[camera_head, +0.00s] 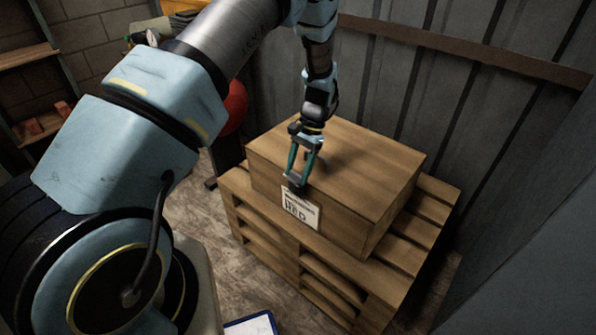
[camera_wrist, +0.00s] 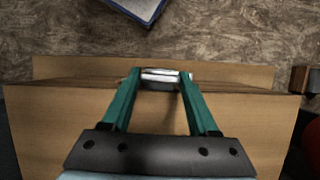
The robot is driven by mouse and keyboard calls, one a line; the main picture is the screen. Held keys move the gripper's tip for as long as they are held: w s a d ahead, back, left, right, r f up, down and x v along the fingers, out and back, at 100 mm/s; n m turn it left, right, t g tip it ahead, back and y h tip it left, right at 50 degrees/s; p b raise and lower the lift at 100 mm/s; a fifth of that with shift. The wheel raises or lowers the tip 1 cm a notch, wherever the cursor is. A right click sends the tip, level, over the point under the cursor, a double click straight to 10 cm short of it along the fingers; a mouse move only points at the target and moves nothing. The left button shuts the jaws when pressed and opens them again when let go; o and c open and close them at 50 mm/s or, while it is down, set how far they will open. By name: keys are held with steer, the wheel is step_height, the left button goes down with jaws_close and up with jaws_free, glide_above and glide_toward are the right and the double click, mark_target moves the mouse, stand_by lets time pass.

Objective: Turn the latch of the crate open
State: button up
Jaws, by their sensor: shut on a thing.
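The wooden crate (camera_head: 375,165) is a closed box standing on a pallet. A white label (camera_head: 300,207) is on its front face. My gripper (camera_head: 296,183) reaches down from above to the crate's top front edge, just above the label. In the wrist view, the teal fingers of my gripper (camera_wrist: 160,78) close on the metal latch (camera_wrist: 160,73) at the crate's edge. The latch is a small silvery piece between the fingertips. The fingers and fingertips hide the latch in the head view. The crate's top (camera_wrist: 50,130) fills the lower wrist view.
The wooden pallet (camera_head: 265,240) is under the crate. A corrugated metal wall (camera_head: 480,100) stands close behind it. A red round object (camera_head: 236,105) is left of the crate. A blue-edged white item (camera_head: 252,325) lies on the floor in front. Shelves are at far left.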

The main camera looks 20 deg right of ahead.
steer(key=shift+n, duration=0.3)
stand_by(0.4)
steer(key=o, duration=1.4)
steer(key=b+v, duration=0.1)
steer(key=v, duration=0.9)
steer(key=shift+w+d+r+b, duration=0.1)
steer(key=shift+w+r+b, duration=0.1)
steer(key=shift+r+b, duration=0.2)
